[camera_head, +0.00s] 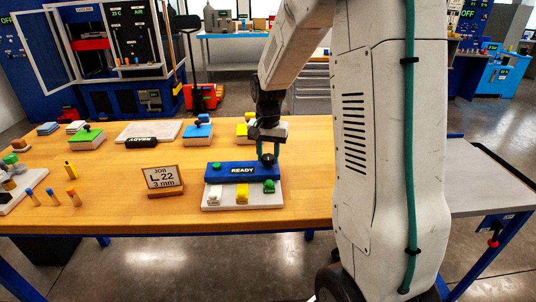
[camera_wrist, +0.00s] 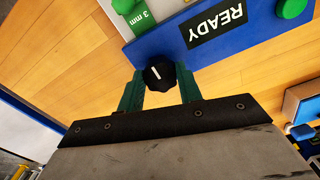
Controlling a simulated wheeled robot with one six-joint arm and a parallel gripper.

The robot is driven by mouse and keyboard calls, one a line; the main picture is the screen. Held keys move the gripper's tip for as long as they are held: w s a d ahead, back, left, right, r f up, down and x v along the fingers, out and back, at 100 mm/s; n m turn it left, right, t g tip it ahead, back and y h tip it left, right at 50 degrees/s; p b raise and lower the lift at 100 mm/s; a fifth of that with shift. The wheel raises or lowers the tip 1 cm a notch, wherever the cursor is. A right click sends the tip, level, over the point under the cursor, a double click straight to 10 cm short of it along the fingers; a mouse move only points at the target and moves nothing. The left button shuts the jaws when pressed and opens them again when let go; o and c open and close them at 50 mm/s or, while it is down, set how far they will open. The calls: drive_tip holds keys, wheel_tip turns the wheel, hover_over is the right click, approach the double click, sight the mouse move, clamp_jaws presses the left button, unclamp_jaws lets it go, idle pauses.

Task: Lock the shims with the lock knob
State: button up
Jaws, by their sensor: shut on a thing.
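The black lock knob (camera_wrist: 160,75) with a white mark stands at the edge of the blue block (camera_wrist: 240,40) in the wrist view. My gripper (camera_wrist: 160,90) is shut on it, with a green finger on each side. In the head view my gripper (camera_head: 268,152) reaches down to the knob (camera_head: 267,159) on the blue READY block (camera_head: 228,171). The block lies on a white base plate (camera_head: 228,208). In front of it sit a white piece (camera_head: 214,197), a yellow piece (camera_head: 242,193) and a green piece (camera_head: 269,186), seemingly the shims. The green label reads 3 mm in the wrist view.
A job card (camera_head: 161,178) reading L 22, 3 mm stands left of the block. A green block (camera_head: 86,140), a white plate (camera_head: 148,132) and a blue block (camera_head: 197,135) sit behind. Small bottles stand at the left. The wooden bench front is clear.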

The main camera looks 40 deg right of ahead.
sight(268, 157)
idle(0.3)
drive_tip(key=o, duration=1)
wheel_tip(268, 157, up, 8)
drive_tip(key=shift+f, duration=0.1)
drive_tip(key=shift+s+a+n, duration=0.1)
drive_tip(key=shift+n, duration=0.2)
drive_tip(key=s+a+r+n, duration=0.2)
drive_tip(key=s+a, duration=0.3)
drive_tip(key=s, duration=0.4)
drive_tip(key=s+a+r+n+t, duration=0.1)
drive_tip(key=s+a+n, duration=0.3)
drive_tip(key=s, duration=0.5)
drive_tip(key=s+a+r+n, duration=0.3)
drive_tip(key=s+a, duration=0.4)
drive_tip(key=s, duration=0.2)
drive_tip(key=shift+r, duration=0.15)
